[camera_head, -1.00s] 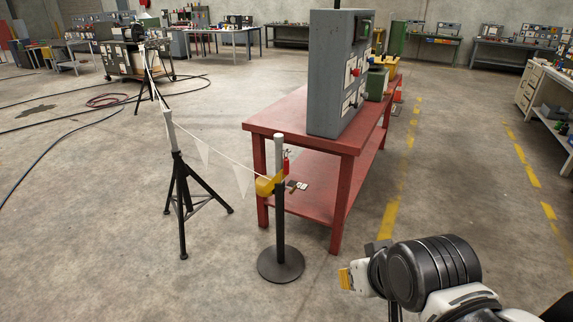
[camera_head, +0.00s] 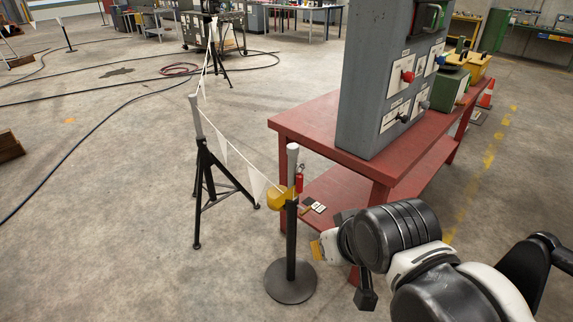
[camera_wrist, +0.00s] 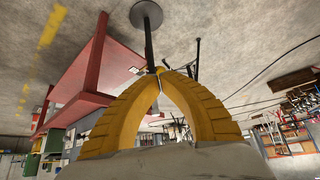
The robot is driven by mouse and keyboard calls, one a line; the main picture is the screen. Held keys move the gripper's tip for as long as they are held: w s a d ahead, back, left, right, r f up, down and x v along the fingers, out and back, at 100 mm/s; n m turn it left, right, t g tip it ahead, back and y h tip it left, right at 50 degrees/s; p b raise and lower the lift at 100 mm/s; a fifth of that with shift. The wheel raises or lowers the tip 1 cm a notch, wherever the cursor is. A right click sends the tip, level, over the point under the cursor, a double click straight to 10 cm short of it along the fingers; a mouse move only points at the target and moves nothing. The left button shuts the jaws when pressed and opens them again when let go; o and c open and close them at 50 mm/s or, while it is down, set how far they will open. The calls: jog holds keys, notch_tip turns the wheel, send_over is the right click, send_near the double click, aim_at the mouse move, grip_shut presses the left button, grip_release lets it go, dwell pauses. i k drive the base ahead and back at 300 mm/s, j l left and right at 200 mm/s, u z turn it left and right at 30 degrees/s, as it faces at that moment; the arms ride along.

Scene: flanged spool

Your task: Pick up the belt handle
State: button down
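The belt handle (camera_head: 278,198) is a yellow piece on the side of a dark post (camera_head: 291,245) with a white top and round base. A white line with pennants runs from it to a tripod stand. My gripper (camera_head: 314,250) is right of the post and lower than the handle in the head view, apart from it. In the wrist view my yellow fingers (camera_wrist: 160,76) arch together and their tips meet, with nothing seen held. The post (camera_wrist: 149,45) rises beyond the tips; the handle there is largely hidden behind them.
A red table (camera_head: 310,124) with a grey control cabinet (camera_head: 375,90) stands close behind the post, to the right. A black tripod stand (camera_head: 205,165) is at left. Dark cables (camera_head: 80,148) lie on the floor. The front left floor is clear.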

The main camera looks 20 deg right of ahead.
aim_at(299, 178)
jog(key=i+l+u, duration=0.35)
jog(key=l, duration=0.45)
jog(key=l+u, duration=0.3)
jog(key=l, duration=0.55)
jog(key=l+u, duration=0.35)
jog(key=l, duration=0.5)
jog(key=k, duration=0.7)
